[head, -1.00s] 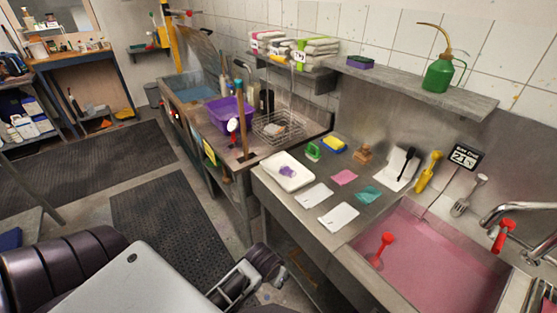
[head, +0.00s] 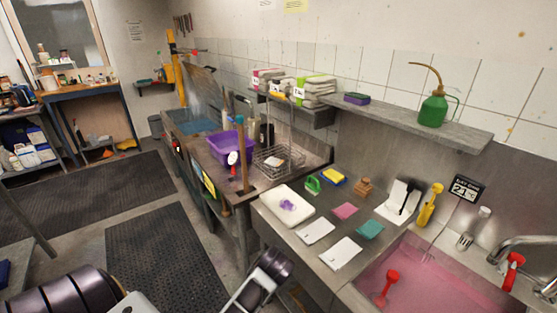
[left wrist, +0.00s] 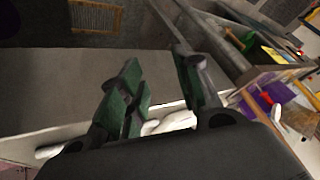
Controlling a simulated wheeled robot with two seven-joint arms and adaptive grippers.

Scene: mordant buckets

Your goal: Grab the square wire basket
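The square wire basket (head: 268,163) stands on the metal counter beside the purple tub, with a small pale thing inside it. It looks upright, and a tall thin wire shape rises at its back. I cannot make it out in the left wrist view. My left gripper (left wrist: 160,88) shows in the left wrist view with its green-padded fingers spread and nothing between them. In the head view, parts of my arm show at the bottom, below and well apart from the basket; the fingertips are not clear there. My right gripper is not in view.
The purple tub (head: 228,151) with a wooden stick in front adjoins the basket. A white tray (head: 286,206), sponges and cards lie on the nearer counter. A pink-filled sink (head: 430,280) is at right. A shelf (head: 410,122) runs above. Dark mats cover the floor at left.

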